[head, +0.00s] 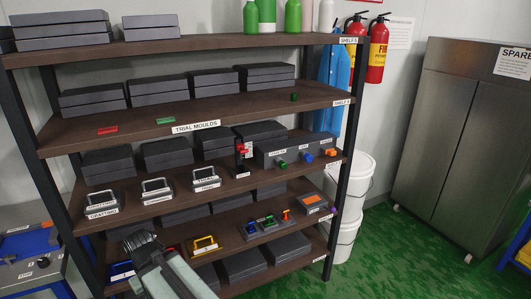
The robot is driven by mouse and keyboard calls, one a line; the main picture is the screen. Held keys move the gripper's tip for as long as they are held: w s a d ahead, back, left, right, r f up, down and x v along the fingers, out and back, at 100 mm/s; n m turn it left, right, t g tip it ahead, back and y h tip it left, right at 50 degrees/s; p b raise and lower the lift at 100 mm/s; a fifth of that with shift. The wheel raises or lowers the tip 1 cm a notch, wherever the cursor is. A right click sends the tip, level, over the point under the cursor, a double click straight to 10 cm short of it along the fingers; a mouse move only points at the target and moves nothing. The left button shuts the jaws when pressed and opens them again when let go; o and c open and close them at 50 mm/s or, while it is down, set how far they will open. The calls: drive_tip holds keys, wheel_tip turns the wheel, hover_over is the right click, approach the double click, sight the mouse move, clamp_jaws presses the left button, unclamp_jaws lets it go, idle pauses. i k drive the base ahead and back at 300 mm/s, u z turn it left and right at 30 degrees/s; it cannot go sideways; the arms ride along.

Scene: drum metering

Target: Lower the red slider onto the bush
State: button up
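A small red piece (241,149), which looks like the red slider, sits near the top of a thin dark upright on the middle shelf. A white label (243,175) is at the foot of that upright. I cannot make out the bush; it is too small or hidden at this distance. My gripper (139,240) is at the lower left, in front of the lower shelves, well below and left of the red piece and apart from it. Its dark fingers are seen from behind, so their opening does not show.
Beside the upright is a grey box (273,152) with green, blue and orange knobs. Handled blocks (157,190) stand to its left. Shelf boards (300,97) lie above and below. Green floor (400,260) is open at right.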

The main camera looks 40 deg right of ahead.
sight(240, 147)
drive_tip(key=z, duration=1.1)
